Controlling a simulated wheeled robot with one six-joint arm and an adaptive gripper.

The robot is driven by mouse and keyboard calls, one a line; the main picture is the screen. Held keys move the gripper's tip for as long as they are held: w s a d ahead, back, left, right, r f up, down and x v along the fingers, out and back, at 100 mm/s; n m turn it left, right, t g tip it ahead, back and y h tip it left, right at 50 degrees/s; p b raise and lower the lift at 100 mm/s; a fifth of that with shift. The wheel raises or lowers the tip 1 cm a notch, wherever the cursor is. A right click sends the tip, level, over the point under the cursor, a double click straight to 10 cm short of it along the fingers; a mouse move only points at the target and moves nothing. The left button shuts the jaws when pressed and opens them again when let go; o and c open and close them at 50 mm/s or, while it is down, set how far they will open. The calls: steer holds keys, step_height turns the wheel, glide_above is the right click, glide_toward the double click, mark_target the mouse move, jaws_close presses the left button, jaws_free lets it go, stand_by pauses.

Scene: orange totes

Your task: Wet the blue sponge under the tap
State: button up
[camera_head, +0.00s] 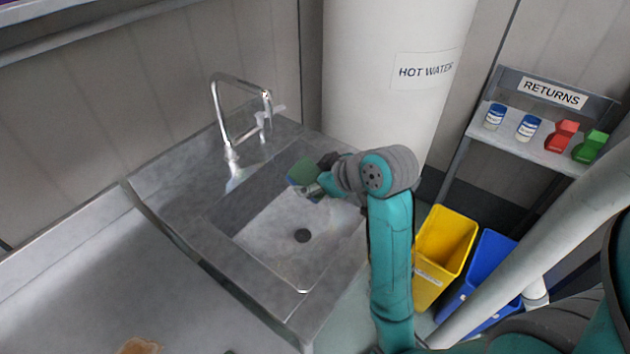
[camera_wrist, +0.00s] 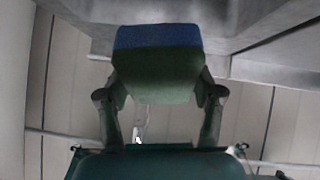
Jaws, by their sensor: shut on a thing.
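My gripper (camera_head: 310,186) is shut on the blue sponge (camera_head: 303,171), which shows a green face and a blue edge. In the wrist view the sponge (camera_wrist: 157,68) sits between the two fingers of my gripper (camera_wrist: 160,92), with a blue strip above its green part. The gripper holds it over the back right part of the steel sink (camera_head: 262,232). The silver tap (camera_head: 224,118) stands at the sink's back edge, and its spout end is left of and above the sponge in the picture.
A white hot water tank (camera_head: 370,90) stands behind the sink. A returns shelf (camera_head: 545,158) holds bottles and red and green items at right. Yellow (camera_head: 440,245) and blue (camera_head: 490,260) bins stand below it. A brown object (camera_head: 140,346) lies on the left counter.

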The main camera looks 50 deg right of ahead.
steer(key=shift+w+d+f, duration=0.4)
steer(key=shift+w+d, duration=0.15)
steer(key=shift+w, duration=1.35)
steer(key=shift+w+d+f, duration=0.4)
steer(key=shift+w+d, duration=0.1)
steer(key=shift+w, duration=1.4)
steer(key=shift+w+d+f, duration=0.4)
steer(key=shift+w+d, duration=0.15)
steer(key=shift+w, duration=1.35)
steer(key=shift+s, duration=0.15)
steer(key=s+a, duration=0.2)
steer(key=s, duration=0.5)
steer(key=shift+s, duration=0.25)
steer(key=shift+a+v, duration=0.25)
steer(key=shift+v, duration=1.3)
steer(key=shift+a+v, duration=0.2)
steer(key=shift+v, duration=1.4)
